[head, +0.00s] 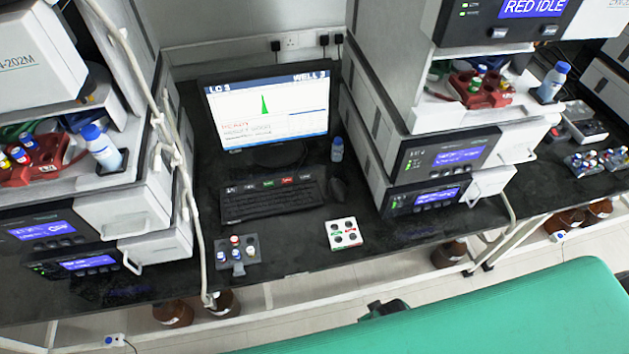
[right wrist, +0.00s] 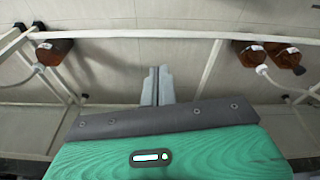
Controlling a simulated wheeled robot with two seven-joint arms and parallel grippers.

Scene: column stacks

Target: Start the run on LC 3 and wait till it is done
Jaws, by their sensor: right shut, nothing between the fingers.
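The monitor (head: 267,110) stands at the back of the black bench in the head view. Its screen reads "LC 3" and "WELL 3" and shows one green peak. The red and grey text lines below are too blurred to read surely. The keyboard (head: 272,200) in front has a few labelled keys on its top row, one green and one red. A white box (head: 344,234) with several round buttons lies to its right. My right gripper (right wrist: 157,86) is shut and empty in the right wrist view, over the floor in front of the bench. My left gripper is not visible.
Instrument stacks stand left (head: 140,205) and right (head: 450,155) of the monitor. A small vial rack (head: 237,254) sits near the front edge. A mouse (head: 338,190) and small blue-capped bottle (head: 337,150) are right of the keyboard. Brown bottles (right wrist: 54,51) stand on the floor.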

